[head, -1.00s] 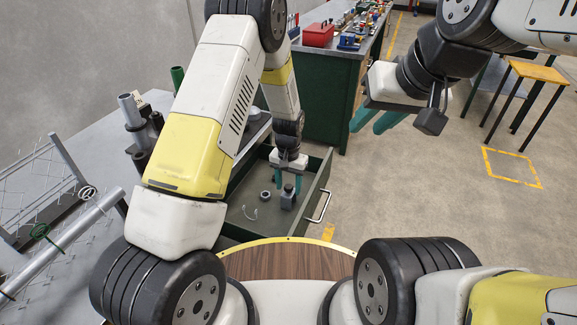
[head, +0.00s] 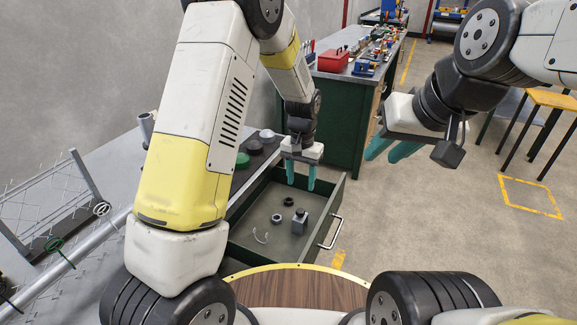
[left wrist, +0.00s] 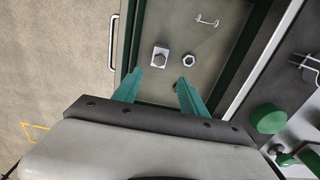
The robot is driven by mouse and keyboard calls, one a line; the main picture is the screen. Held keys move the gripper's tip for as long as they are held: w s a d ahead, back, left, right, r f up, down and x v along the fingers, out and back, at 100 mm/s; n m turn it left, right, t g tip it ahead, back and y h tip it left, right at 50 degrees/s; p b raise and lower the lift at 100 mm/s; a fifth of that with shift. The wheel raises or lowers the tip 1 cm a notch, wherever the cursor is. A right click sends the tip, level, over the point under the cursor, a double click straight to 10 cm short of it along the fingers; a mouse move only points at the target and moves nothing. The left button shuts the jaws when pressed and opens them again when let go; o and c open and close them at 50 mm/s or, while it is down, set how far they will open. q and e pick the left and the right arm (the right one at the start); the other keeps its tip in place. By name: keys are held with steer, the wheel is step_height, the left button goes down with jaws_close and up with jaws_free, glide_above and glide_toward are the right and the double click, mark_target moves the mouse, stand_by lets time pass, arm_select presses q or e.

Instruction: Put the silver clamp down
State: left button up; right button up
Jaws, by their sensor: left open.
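The silver clamp (head: 299,221), a small grey block with a dark knob on top, appears to stand on the floor of the open green drawer (head: 275,245). It also shows in the left wrist view (left wrist: 160,57). My left gripper (head: 301,185) is open and empty above the drawer, behind and apart from the clamp. Its two teal fingers (left wrist: 160,92) are spread in the left wrist view. My right gripper (head: 386,155) hangs over the floor at the right, its teal fingers apart and nothing seen between them.
A silver nut (head: 276,218), a dark ring (head: 288,201) and a pale C-shaped piece (head: 262,237) lie in the drawer. The drawer walls and handle (head: 330,232) stand close by. A green workbench (head: 342,110) is behind; wire mesh (head: 40,200) lies left.

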arm_select(q)
steer(key=s+a+r+n+t+h, duration=0.15)
steer(key=s+a+r, duration=0.3)
steer(key=r, duration=0.55)
steer(key=s+a+r+n+t+h, duration=0.15)
steer(key=s+a+r, duration=0.3)
steer(key=r, duration=0.45)
steer(key=s+a+r+t, duration=0.1)
steer(key=s+a+r, duration=0.1)
steer(key=s, duration=0.5)
steer(key=s+a+r+t, duration=0.2)
steer(key=s+a+r, duration=0.1)
steer(key=s, duration=0.4)
steer(key=shift+r+n+y, duration=0.4)
steer(key=shift+r, duration=0.4)
steer(key=shift+s+a, duration=0.1)
